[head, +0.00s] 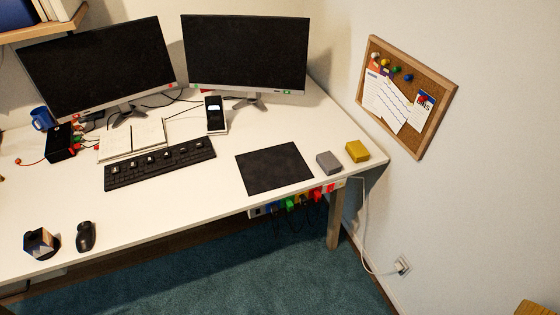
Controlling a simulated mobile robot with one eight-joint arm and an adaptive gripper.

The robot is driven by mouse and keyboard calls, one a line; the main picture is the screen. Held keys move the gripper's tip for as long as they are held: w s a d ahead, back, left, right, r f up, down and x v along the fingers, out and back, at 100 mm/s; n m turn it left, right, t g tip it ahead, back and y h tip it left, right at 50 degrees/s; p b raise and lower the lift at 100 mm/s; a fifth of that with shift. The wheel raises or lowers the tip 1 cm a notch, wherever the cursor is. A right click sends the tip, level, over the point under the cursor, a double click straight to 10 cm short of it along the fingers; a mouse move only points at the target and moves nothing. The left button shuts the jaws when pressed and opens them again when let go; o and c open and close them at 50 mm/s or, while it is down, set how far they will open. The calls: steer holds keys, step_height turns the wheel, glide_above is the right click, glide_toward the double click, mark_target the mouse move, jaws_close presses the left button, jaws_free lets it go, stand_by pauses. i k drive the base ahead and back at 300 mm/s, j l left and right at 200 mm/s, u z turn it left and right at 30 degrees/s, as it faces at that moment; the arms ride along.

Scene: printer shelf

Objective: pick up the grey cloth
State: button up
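A small grey rectangular item (329,162), which looks like the grey cloth folded into a thick block, lies on the white desk near its right front edge. It sits just right of a flat black mat (274,169) and left of a similar yellow block (357,151), with a small gap to each. Nothing covers it from above. My gripper is not in view.
The white desk (215,215) also holds two monitors (97,68), a keyboard (160,163), a phone on a stand (215,115), a mouse (86,236) and a blue mug (42,118). A power strip (290,203) with cables hangs under the front edge. A corkboard (407,97) is on the right wall.

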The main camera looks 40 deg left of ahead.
mark_target(329, 163)
steer(key=u, duration=1.4)
steer(key=z, duration=1.75)
steer(key=u, duration=1.75)
steer(key=i+l+u, duration=0.15)
steer(key=i+l, duration=0.5)
steer(key=i+l+u, duration=0.1)
steer(key=i+l, duration=0.5)
steer(key=l, duration=0.15)
